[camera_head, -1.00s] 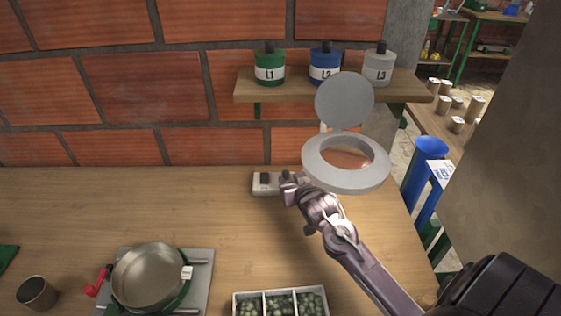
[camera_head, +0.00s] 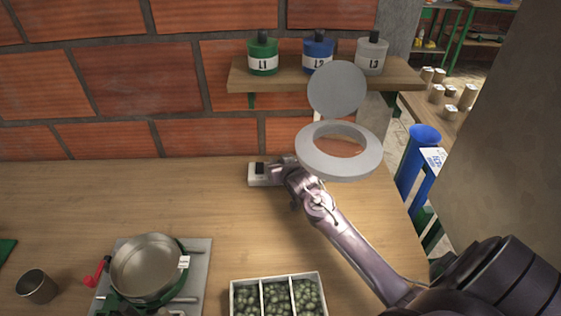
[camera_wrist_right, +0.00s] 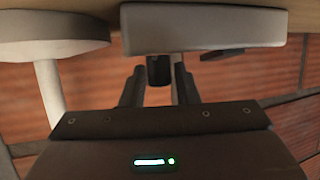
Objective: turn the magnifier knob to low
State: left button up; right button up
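The magnifier has a pale grey ring head (camera_head: 310,160) with a round lid (camera_head: 338,90) raised behind it, and a pale base block (camera_head: 256,180) on the table. My right gripper (camera_head: 280,167) is at the right part of this base in the head view and covers part of it. In the right wrist view the base (camera_wrist_right: 205,28) lies across the top. A dark knob (camera_wrist_right: 159,70) juts from it between the two fingers of my right gripper (camera_wrist_right: 159,78). The fingers straddle the knob with what look like narrow gaps. The knob's setting is not readable. My left gripper is out of view.
A shelf (camera_head: 300,84) with bottles labelled L1, L2 and L3 hangs behind the magnifier. A divided tray (camera_head: 232,300) of green beans, a metal pan (camera_head: 145,265) and a cup (camera_head: 37,288) stand in front. The table's left middle is clear.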

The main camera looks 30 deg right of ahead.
grip_shut()
jog(key=shift+m+g+h, duration=0.3)
jog(key=shift+m+h, duration=0.1)
jog(key=m+g+h, duration=0.2)
jog(key=m+h, duration=0.1)
jog(key=shift+w+a+m+h+p, duration=0.1)
jog(key=shift+a+m+h+p, duration=0.05)
jog(key=shift+m+h+p, duration=0.25)
jog(key=shift+m+g+h, duration=0.7)
jog(key=shift+m+h, duration=0.1)
jog(key=shift+m, duration=0.1)
jog(key=shift+f+m+g+h+b, duration=0.1)
jog(key=shift+m+g+h+b, duration=0.3)
jog(key=shift+m+g+b, duration=0.1)
jog(key=shift+m+g+h+b, duration=0.3)
jog(key=shift+m+g, duration=0.1)
jog(key=m+g+h+b, duration=0.1)
jog(key=m+g+b, duration=0.2)
jog(key=b, duration=0.2)
jog(key=shift+f+h, duration=0.1)
jog(key=shift+h, duration=0.2)
jog(key=shift+r+m+g+b, duration=0.25)
jog(key=shift+m+g+b, duration=0.35)
jog(key=shift+g+b, duration=0.1)
